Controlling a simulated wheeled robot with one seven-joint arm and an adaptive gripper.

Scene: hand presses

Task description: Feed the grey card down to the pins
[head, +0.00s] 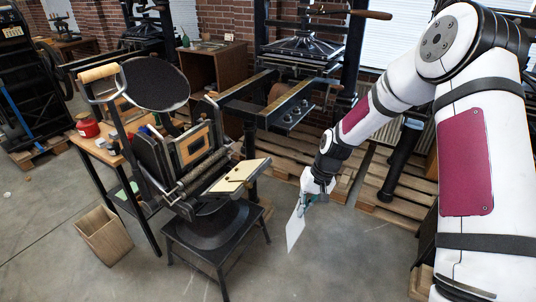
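The grey card (294,230) hangs on edge below my gripper (309,197), tilted, in the open space right of the small hand press (205,155). My gripper looks shut on the card's upper end; the fingertips are small and partly hidden by the wrist. The press has a tan board (240,174) on its near right side, with small dark marks that may be pins; they are too small to be sure. The card is apart from the board, to its right and lower in the picture.
The press rests on a black stand (215,245). Left of it are a wooden bench with a red tin (87,126) and a wooden bin (103,235). A larger press (300,55) and pallets (375,205) stand behind. The floor at front centre is clear.

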